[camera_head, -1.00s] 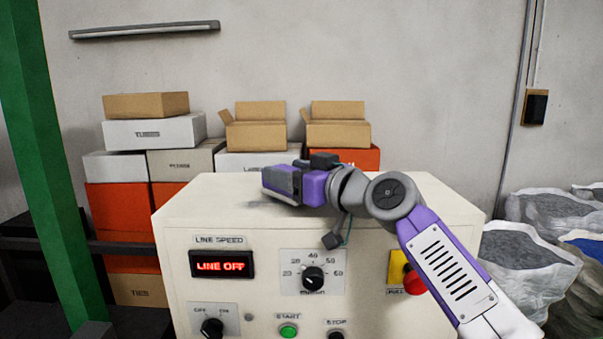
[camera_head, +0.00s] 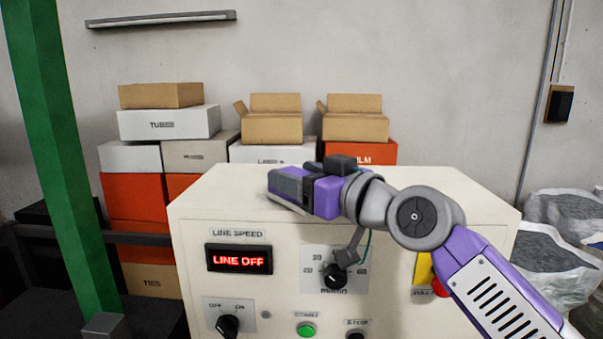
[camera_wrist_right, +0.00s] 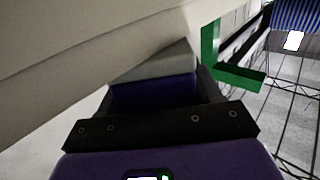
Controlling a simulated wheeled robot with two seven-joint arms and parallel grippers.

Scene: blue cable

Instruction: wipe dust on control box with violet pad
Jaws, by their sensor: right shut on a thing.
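The cream control box (camera_head: 195,210) fills the middle of the head view, with its flat top partly covered by my right arm. My right gripper (camera_head: 284,188) is low over the front left part of that top. It is shut on the violet pad, whose violet part (camera_wrist_right: 155,94) and grey part (camera_wrist_right: 165,62) show between the fingers in the right wrist view. In the head view the fingers hide most of the pad. I cannot tell whether it touches the box. No clear dust shows now; the gripper covers part of the top. My left gripper is not in view.
The front panel has a lit LINE OFF display (camera_head: 239,259), knobs, a green button (camera_head: 306,330) and a red button (camera_head: 441,288). Stacked cartons (camera_head: 271,127) stand behind the box. A green post (camera_head: 55,170) is at left, grey sacks (camera_head: 545,250) at right.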

